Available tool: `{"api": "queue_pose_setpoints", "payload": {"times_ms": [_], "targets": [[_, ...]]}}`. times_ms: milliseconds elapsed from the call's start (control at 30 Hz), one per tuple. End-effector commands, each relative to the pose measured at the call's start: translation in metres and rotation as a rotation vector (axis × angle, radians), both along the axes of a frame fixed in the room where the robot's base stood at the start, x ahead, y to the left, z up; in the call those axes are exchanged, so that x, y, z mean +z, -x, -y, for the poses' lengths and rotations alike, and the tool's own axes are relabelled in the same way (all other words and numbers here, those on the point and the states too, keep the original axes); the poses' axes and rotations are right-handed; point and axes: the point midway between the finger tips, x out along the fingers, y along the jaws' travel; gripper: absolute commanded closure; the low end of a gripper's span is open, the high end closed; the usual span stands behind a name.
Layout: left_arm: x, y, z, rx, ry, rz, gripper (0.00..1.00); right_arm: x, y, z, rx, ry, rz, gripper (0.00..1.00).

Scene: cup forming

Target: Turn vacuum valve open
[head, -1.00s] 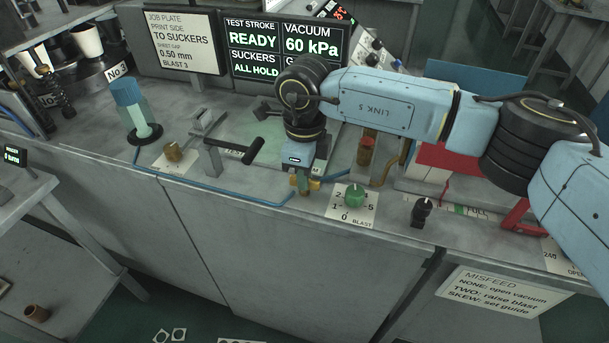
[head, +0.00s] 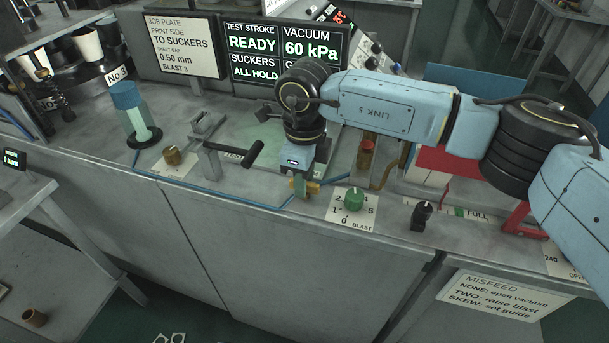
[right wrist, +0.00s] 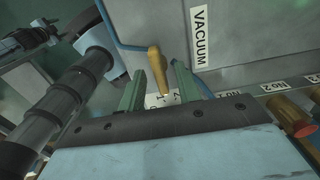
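The vacuum valve has a yellow-orange handle (right wrist: 157,68), seen in the right wrist view below the VACUUM label (right wrist: 201,38). The handle also shows in the head view (head: 313,186), partly hidden by my right gripper (head: 301,188). In the right wrist view the two green fingers of my right gripper (right wrist: 160,82) stand apart, one on each side of the handle. Gaps show between the fingers and the handle, so the gripper is open around it. A small dial plate with numbers lies partly hidden behind the fingers. My left gripper is not in view.
A green BLAST knob (head: 354,199) stands just right of the gripper, with a black knob (head: 421,215) further right. A red-capped fitting (head: 366,150) stands behind. A black-handled lever (head: 240,156) is at left. The screen (head: 284,52) reads READY, vacuum 60 kPa, ALL HOLD.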

Motion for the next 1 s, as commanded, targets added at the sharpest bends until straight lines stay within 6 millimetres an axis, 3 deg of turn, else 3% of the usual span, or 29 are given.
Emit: {"api": "queue_pose_setpoints", "payload": {"times_ms": [267, 700, 1000], "targets": [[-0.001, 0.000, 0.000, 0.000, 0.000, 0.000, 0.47, 0.015, -0.001, 0.000, 0.001, -0.001, 0.003, 0.66], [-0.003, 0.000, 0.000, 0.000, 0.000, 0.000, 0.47, 0.107, 0.000, 0.000, 0.001, 0.000, 0.003, 0.66], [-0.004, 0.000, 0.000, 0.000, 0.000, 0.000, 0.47, 0.133, 0.000, 0.000, 0.000, 0.000, 0.000, 0.66]]}}
